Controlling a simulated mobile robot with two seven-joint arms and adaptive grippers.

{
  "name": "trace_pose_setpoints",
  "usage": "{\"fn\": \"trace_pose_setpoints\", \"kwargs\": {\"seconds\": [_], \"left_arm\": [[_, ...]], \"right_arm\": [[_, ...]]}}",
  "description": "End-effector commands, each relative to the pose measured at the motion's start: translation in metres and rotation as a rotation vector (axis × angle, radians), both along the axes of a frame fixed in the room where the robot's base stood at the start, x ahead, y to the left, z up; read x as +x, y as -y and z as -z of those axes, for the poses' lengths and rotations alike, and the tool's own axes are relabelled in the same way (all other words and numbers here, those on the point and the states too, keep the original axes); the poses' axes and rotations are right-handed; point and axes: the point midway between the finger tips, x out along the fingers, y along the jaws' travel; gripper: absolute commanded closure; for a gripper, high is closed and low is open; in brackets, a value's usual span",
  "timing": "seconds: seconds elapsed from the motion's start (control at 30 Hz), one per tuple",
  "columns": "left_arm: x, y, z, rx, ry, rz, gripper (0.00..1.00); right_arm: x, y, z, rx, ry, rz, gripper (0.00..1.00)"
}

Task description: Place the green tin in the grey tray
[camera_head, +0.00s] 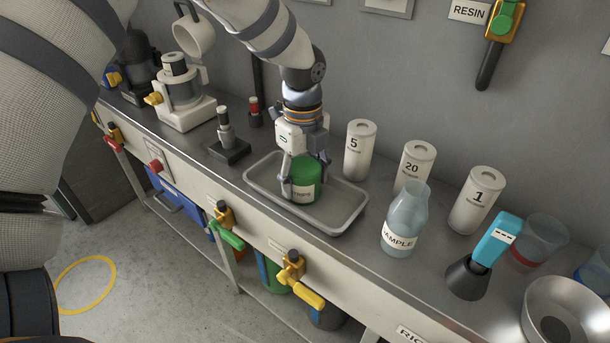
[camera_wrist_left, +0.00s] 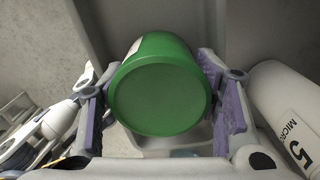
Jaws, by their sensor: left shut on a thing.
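The green tin (camera_head: 306,174) with a white label is upright over the grey tray (camera_head: 342,222) on the steel bench. My left gripper (camera_head: 305,180) reaches down from above and is shut on the tin, with fingers on both sides of it. In the left wrist view the tin's green round end (camera_wrist_left: 160,97) fills the space between the purple finger pads. I cannot tell whether the tin's base touches the tray floor. My right gripper is not in view.
White cylinders marked 5 (camera_head: 359,150), 20 (camera_head: 414,168) and 1 (camera_head: 477,200) stand behind and right of the tray. A sample bottle (camera_head: 404,222) is to its right. A small black stand (camera_head: 228,145) is at its left. Yellow and green valve handles line the bench front.

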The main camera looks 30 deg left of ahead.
Motion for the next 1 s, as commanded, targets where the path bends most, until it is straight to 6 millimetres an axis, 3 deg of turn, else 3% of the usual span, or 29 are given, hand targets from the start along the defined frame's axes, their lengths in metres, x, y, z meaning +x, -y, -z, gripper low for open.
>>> {"fn": "trace_pose_setpoints", "kwargs": {"seconds": [0.3, 0.33, 0.4, 0.77, 0.87, 1.0], "left_arm": [[0.001, 0.000, 0.001, 0.000, 0.004, 0.001, 0.79], [0.001, 0.000, 0.001, 0.000, 0.004, 0.001, 0.37], [0.001, 0.001, 0.001, 0.000, 0.004, 0.001, 0.23], [0.001, 0.001, -0.004, 0.000, 0.006, 0.001, 0.23], [0.002, 0.001, -0.024, 0.000, 0.011, 0.001, 0.23], [0.002, 0.000, -0.065, 0.000, 0.015, 0.001, 0.23]], "right_arm": [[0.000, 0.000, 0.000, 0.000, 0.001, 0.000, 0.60], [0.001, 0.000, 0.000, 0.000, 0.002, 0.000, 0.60], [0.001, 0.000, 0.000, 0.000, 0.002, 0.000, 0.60], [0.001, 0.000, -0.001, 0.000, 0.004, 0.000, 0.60], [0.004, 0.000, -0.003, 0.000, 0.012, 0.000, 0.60], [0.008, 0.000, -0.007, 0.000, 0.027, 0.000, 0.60]]}}
